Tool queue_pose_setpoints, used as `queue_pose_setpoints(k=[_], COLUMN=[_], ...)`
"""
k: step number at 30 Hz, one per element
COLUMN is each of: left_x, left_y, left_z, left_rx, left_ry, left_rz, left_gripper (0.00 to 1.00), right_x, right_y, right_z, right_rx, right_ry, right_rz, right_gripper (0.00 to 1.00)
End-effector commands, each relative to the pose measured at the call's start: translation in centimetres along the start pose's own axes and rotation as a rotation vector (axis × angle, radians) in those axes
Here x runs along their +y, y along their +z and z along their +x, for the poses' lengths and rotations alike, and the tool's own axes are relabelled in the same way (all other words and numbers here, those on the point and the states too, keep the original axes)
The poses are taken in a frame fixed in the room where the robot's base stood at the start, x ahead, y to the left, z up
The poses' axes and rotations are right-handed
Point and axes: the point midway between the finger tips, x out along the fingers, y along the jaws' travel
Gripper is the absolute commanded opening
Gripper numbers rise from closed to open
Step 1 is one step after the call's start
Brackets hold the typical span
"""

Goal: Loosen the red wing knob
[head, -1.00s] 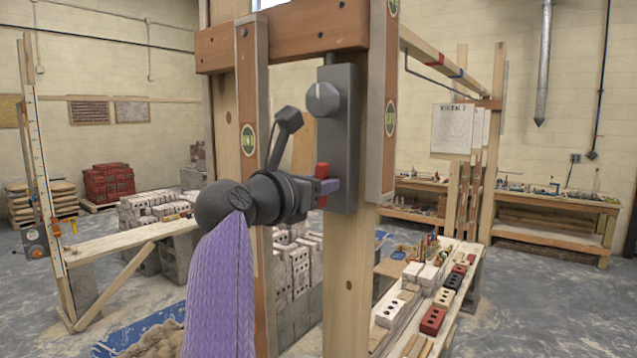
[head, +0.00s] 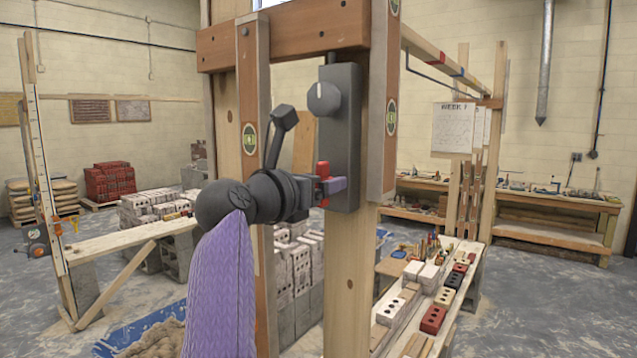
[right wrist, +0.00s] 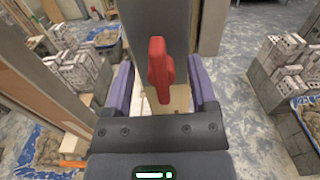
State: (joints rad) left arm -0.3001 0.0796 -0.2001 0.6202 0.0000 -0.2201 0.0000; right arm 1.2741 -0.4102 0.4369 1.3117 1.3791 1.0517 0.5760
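The red wing knob (head: 323,169) sits low on an upright dark grey housing fixed to the wooden frame. In the right wrist view the knob (right wrist: 160,70) stands upright between the two purple fingers of my right gripper (right wrist: 161,88). A gap shows on each side of it, so the gripper is open and not clamped on it. In the head view the right gripper (head: 328,187) is at the knob, and its near finger hides part of it. My left gripper is in neither view.
A grey round dial (head: 323,99) with a white mark is above the knob on the same housing. Wooden posts (head: 382,110) stand close on both sides, with a crossbeam (head: 285,40) above. A bench (head: 440,300) with bricks stands behind at lower right.

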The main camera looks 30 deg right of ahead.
Motion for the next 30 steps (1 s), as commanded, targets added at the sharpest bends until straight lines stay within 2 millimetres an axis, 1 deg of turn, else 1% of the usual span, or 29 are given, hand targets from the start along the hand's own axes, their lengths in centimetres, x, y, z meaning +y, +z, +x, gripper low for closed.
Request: queue_pose_setpoints(k=[5, 8, 11, 15, 18, 21, 24, 30], left_x=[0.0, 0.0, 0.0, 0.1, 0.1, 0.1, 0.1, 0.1], left_y=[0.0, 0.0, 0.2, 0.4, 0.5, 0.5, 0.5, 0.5], left_z=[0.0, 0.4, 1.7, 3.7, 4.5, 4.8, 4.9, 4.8], left_rx=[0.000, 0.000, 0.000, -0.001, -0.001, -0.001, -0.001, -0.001], left_ry=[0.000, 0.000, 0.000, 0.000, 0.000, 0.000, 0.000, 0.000], left_rz=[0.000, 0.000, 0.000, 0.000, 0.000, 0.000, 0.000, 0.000], left_gripper=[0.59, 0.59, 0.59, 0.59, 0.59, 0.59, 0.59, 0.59], right_x=[0.0, 0.0, 0.0, 0.1, 0.0, 0.0, 0.0, 0.0], right_y=[0.0, -0.1, -0.4, -0.6, -0.5, -0.2, -0.1, 0.0], right_z=[0.0, -0.4, -1.9, -5.5, -7.8, -9.2, -9.9, -9.9], right_rx=[0.000, -0.002, -0.005, -0.004, -0.003, -0.001, 0.000, 0.001], right_ry=[0.000, 0.000, 0.000, 0.002, 0.002, 0.000, 0.000, 0.000], right_rz=[0.000, 0.001, 0.001, 0.002, 0.000, 0.001, 0.001, 0.001], right_gripper=[0.73, 0.73, 0.73, 0.73, 0.73, 0.73, 0.73, 0.73])
